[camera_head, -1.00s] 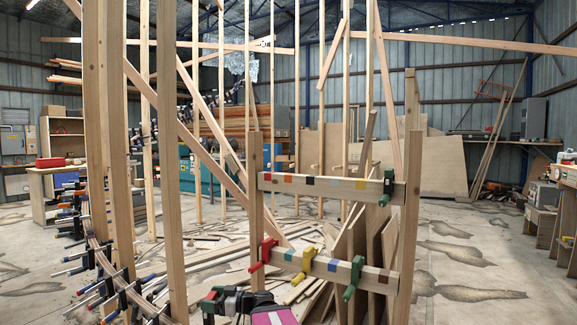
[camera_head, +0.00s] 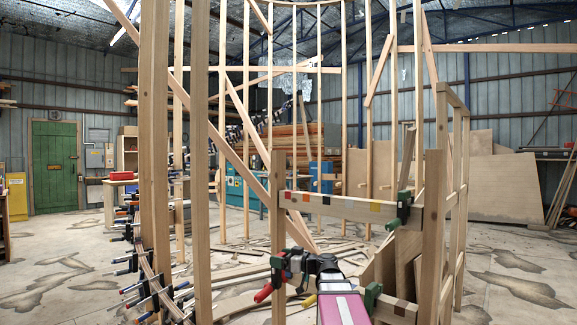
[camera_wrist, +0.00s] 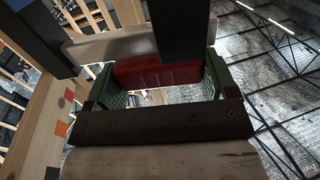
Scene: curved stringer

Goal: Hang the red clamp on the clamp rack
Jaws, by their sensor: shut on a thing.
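My gripper (camera_head: 286,266) is at the left post of the clamp rack, in front of its lower bar. In the wrist view my gripper (camera_wrist: 160,82) has its green fingers shut on the red clamp (camera_wrist: 163,74), with a dark bar in front of the red part. In the head view the held clamp is mostly hidden by my gripper. A red handle (camera_head: 263,293) shows left of the post; I cannot tell if it belongs to the held clamp or another red one. The clamp rack (camera_head: 345,208) has coloured squares along its wooden bars. Contact with the rack is unclear.
A green clamp (camera_head: 403,208) hangs at the upper bar's right end. A yellow clamp (camera_head: 308,301) and another green clamp (camera_head: 372,297) are on the lower bar. Tall wooden studs (camera_head: 153,130) stand left, with several clamps (camera_head: 140,285) along a curved board.

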